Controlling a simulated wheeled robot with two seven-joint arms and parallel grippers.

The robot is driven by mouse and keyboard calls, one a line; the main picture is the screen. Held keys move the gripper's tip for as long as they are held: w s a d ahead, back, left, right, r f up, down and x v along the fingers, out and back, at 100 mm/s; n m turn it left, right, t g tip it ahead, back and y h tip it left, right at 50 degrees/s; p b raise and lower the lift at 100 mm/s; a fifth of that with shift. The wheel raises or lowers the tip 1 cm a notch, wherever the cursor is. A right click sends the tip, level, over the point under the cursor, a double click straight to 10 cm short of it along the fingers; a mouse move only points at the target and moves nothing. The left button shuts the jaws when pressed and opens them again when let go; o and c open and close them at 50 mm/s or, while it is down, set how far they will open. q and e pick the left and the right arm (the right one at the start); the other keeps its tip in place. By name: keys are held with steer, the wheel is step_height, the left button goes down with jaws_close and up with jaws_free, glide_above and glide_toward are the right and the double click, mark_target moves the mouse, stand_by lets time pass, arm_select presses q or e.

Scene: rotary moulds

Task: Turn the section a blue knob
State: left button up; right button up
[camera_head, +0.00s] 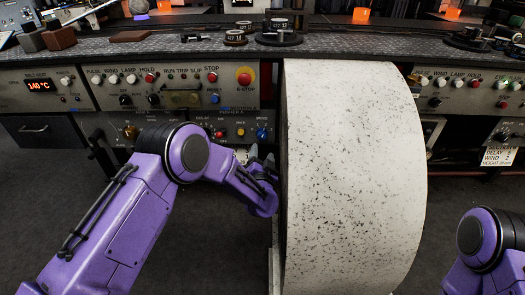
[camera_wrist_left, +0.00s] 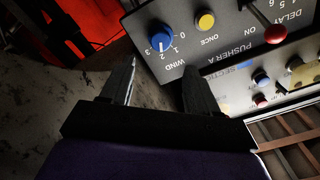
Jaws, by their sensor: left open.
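A blue knob (camera_head: 262,133) sits at the right end of the lower small panel (camera_head: 228,131). In the left wrist view this blue knob (camera_wrist_left: 162,42) has a white pointer line, the label WIND and numbers around it, on a panel marked PUSHER A. My left gripper (camera_head: 260,158) is open and empty, just below the WIND knob in the picture. In the left wrist view its fingertips (camera_wrist_left: 160,78) are apart, short of that knob.
A large speckled white drum (camera_head: 353,180) stands right beside my left gripper. A red E-stop (camera_head: 244,76) is above. Dark floor (camera_head: 55,190) is clear at left.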

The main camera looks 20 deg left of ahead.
mark_target(262, 137)
arm_select(q)
steer(key=b+x, duration=0.2)
steer(key=x, duration=0.8)
steer(key=shift+s, duration=0.1)
steer(key=shift+c, duration=0.2)
steer(key=c, duration=1)
